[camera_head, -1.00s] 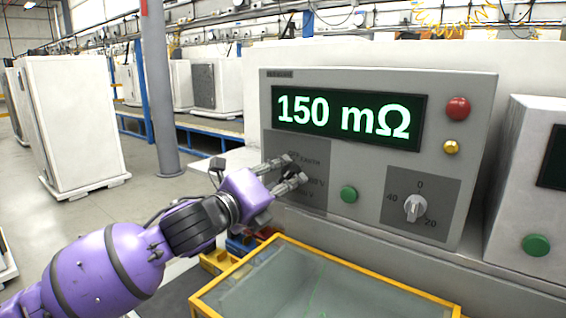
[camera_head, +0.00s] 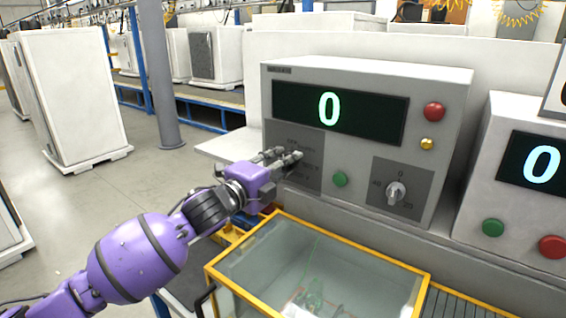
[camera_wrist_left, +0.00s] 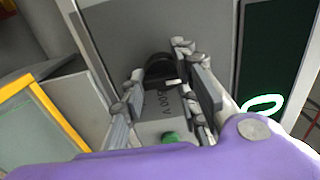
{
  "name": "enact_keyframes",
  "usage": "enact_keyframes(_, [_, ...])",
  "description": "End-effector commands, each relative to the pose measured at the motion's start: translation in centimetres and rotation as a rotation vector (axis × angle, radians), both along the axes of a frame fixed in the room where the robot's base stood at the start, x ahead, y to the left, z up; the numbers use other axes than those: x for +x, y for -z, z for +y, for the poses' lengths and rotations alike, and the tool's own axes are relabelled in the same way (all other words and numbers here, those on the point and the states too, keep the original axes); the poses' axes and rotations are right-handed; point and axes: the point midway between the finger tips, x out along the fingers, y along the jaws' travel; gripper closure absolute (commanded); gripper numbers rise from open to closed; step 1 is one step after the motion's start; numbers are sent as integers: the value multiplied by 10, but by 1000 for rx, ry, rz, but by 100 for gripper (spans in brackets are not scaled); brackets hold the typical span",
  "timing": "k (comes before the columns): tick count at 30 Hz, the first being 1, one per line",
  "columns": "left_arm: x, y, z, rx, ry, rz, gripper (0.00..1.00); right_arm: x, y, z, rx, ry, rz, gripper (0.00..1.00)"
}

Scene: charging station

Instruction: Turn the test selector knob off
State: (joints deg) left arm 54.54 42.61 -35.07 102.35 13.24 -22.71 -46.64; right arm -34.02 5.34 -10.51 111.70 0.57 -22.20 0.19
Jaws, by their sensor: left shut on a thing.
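The test selector knob (camera_wrist_left: 158,66) is black and sits on a dark grey panel (camera_head: 311,175) with printed labels, on the left of the grey tester (camera_head: 440,95). My left gripper (camera_head: 288,156) is at this panel in the head view. In the left wrist view my left gripper (camera_wrist_left: 162,78) has one finger on each side of the knob and is shut on it. A light mark shows on the knob's edge. In the head view the fingers mostly hide the knob. The tester's display (camera_head: 330,108) reads 0. My right gripper is not in view.
A second knob (camera_head: 396,193), a green button (camera_head: 340,179), a red button (camera_head: 434,112) and a yellow button (camera_head: 426,144) are on the tester. A yellow-framed glass box (camera_head: 415,292) stands in front. Another tester (camera_head: 480,190) stands at the right.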

Motion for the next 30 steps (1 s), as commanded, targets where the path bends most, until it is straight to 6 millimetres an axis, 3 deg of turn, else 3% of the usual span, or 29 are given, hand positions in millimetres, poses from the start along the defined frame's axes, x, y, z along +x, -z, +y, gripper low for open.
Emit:
enact_keyframes(1, [-1, 7, -1, -5, 1, 17, 97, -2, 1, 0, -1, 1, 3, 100])
enact_keyframes(14, [-1, 10, -1, -11, 2, 26, 97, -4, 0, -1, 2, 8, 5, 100])
enact_keyframes(15, [-1, 11, -1, -11, 2, 26, 67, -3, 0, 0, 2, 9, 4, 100])
enact_keyframes(18, [-1, 10, -1, -10, 2, 25, 56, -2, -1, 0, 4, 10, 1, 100])
enact_keyframes(30, [-2, 4, 1, -11, 1, 14, 56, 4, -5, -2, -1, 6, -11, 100])
